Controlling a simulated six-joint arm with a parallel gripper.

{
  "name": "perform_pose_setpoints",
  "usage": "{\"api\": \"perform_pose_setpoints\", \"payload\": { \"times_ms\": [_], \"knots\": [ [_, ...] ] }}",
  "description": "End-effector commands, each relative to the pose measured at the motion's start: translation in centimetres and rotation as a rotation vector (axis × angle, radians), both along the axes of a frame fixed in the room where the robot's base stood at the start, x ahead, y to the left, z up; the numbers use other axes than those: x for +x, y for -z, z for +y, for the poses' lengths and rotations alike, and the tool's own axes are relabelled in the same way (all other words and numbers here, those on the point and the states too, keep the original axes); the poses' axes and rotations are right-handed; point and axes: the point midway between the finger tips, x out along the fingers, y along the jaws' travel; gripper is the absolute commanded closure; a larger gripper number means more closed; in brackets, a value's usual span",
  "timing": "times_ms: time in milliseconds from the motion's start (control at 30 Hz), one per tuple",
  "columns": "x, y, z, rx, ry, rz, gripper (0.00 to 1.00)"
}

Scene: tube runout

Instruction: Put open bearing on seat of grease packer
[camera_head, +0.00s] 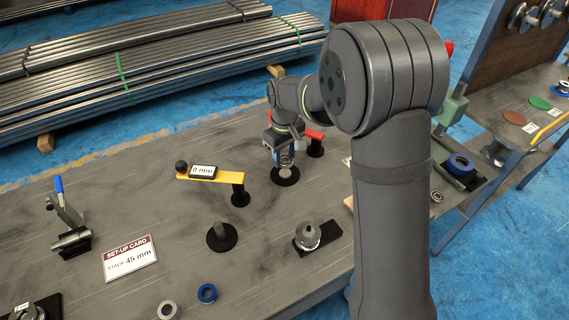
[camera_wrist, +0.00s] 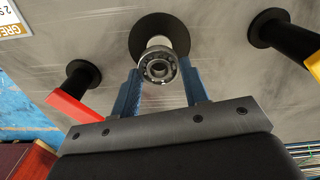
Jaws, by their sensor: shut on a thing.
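An open bearing (camera_wrist: 158,66), a steel ring with its balls showing, sits between the two blue fingers of my gripper (camera_wrist: 158,88) in the wrist view. My gripper is shut on it. Behind it lies a round black base (camera_wrist: 160,28) with a pale part at its middle, mostly hidden by the bearing. I cannot tell whether the bearing touches it. In the head view my gripper (camera_head: 285,160) points down over this black base (camera_head: 285,180). A card reading "GRE..." (camera_wrist: 14,20) is cut off at the wrist view's corner; I cannot clearly identify the grease packer.
A red arm (camera_wrist: 75,106) and a black post (camera_wrist: 283,36) flank the gripper. A yellow arm (camera_head: 210,179) carries a "0 mm" gauge (camera_head: 203,171). My arm hides part of the bench's right.

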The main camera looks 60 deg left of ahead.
Motion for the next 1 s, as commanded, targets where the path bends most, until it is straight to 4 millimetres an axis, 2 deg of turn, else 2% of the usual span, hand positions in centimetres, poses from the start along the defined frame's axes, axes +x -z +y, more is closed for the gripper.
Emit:
{"api": "perform_pose_setpoints", "payload": {
  "times_ms": [300, 667, 700, 767, 800, 1000],
  "knots": [
    [0.0, 3.8, 0.0, -0.001, 0.0, 0.001, 0.83],
    [0.0, 4.2, 0.0, 0.0, 0.0, 0.0, 0.83],
    [0.0, 4.2, 0.0, 0.0, 0.0, 0.0, 0.53],
    [0.0, 4.2, 0.0, 0.0, 0.0, 0.0, 0.41],
    [0.0, 4.2, 0.0, 0.0, 0.0, 0.0, 0.37],
    [0.0, 4.2, 0.0, 0.0, 0.0, 0.0, 0.37]
  ]
}}
